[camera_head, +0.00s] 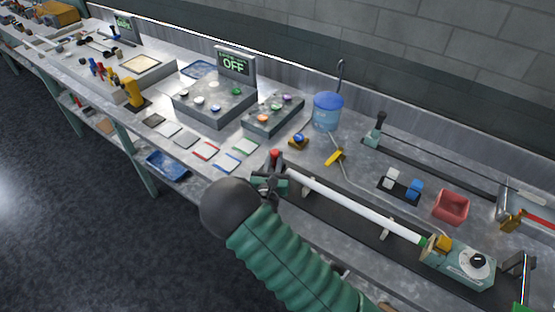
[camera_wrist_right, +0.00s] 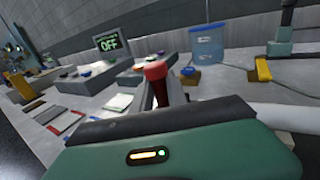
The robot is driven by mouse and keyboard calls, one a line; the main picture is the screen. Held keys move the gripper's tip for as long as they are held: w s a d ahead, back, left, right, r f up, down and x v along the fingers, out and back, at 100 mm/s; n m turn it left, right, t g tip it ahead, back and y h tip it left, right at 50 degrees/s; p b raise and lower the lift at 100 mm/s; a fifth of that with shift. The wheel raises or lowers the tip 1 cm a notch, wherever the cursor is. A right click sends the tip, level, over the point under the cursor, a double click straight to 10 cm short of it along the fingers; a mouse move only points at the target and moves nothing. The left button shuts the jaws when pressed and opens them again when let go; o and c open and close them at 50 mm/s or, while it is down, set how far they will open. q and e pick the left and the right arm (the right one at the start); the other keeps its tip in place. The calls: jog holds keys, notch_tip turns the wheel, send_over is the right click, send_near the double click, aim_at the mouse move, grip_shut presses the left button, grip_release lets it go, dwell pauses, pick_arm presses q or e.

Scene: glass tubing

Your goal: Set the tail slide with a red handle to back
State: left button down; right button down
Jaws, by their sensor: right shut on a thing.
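The tail slide's red handle (camera_head: 275,154) stands up at the left end of a long dark rail (camera_head: 330,212) that holds a white tube (camera_head: 355,205). In the right wrist view the red-topped handle (camera_wrist_right: 156,72) rises just beyond the green gripper body, between the dark fingers. My right gripper (camera_head: 272,178) is at the handle and shut on it; the arm hides part of the slide's base. The tube's far end meets a green machine head (camera_head: 462,262) with a black knob. My left gripper is not in view.
A yellow lever (camera_head: 334,157) and an orange block with a blue button (camera_head: 298,141) sit behind the rail. A blue-lidded container (camera_head: 327,112), a red bin (camera_head: 451,206) and button boxes (camera_head: 215,101) stand farther back. Coloured cards lie left of the gripper.

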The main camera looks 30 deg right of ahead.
jog(key=shift+w+a+r, duration=0.15)
jog(key=shift+w+r, duration=0.05)
jog(key=shift+w, duration=0.35)
jog(key=shift+w+a+r, duration=0.1)
jog(key=shift+w+r, duration=0.1)
jog(key=shift+w, duration=0.35)
jog(key=c, duration=1.3)
grip_release()
jog(key=shift+c, duration=0.2)
jog(key=shift+s, duration=0.2)
jog(key=shift+f, duration=0.1)
jog(key=shift+a+f, duration=0.1)
